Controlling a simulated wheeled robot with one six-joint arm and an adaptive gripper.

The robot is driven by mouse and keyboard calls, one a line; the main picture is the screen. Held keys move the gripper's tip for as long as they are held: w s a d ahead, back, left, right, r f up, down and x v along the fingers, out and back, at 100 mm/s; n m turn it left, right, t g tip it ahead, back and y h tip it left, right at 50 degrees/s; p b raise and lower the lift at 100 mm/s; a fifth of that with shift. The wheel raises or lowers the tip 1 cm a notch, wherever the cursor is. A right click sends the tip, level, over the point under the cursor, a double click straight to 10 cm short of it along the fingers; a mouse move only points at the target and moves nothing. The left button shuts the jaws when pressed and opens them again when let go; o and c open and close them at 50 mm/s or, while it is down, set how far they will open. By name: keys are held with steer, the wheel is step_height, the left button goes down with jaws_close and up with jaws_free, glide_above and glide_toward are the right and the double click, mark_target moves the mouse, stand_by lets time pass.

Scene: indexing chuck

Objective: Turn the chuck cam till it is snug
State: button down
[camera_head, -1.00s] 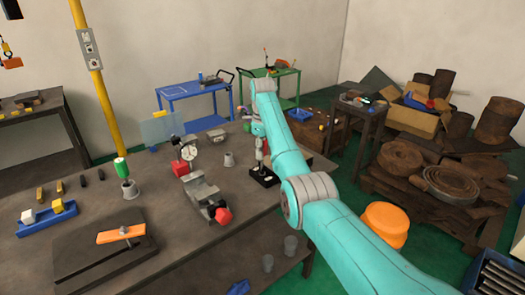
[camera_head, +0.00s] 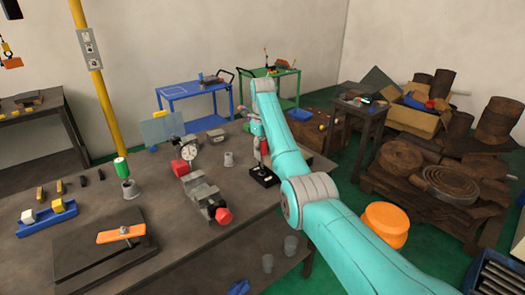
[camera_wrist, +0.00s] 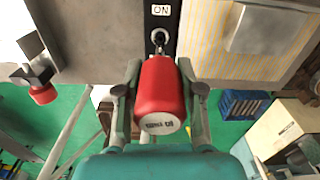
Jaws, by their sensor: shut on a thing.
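My gripper (camera_wrist: 160,105) is shut on a red handle (camera_wrist: 160,88) with a pale, lettered end, in the middle of the wrist view. A metal eye joins the handle's far end to a black plate (camera_wrist: 162,22) with an "ON" label. In the head view my gripper reaches down at the bench's right side, with the red handle (camera_head: 264,148) just above a black base (camera_head: 264,178). My arm hides part of it. I cannot tell for certain which part is the chuck cam, or how tight it is.
On the bench (camera_head: 180,262), a grey vise with a red knob (camera_head: 223,216) stands left of the black base, near a dial gauge (camera_head: 188,151) and a grey cup (camera_head: 228,159). An orange lever (camera_head: 121,234) lies on a dark plate.

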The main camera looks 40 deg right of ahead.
steer(key=shift+m, duration=1.5)
steer(key=shift+n, duration=0.4)
steer(key=shift+r, duration=0.15)
steer(key=shift+r, duration=0.65)
steer(key=n, duration=0.6)
steer(key=shift+n, duration=0.3)
steer(key=n, duration=0.6)
steer(key=shift+n, duration=0.3)
steer(key=n, duration=0.5)
steer(key=shift+n, duration=0.3)
steer(key=n, duration=0.5)
steer(key=shift+w, duration=0.1)
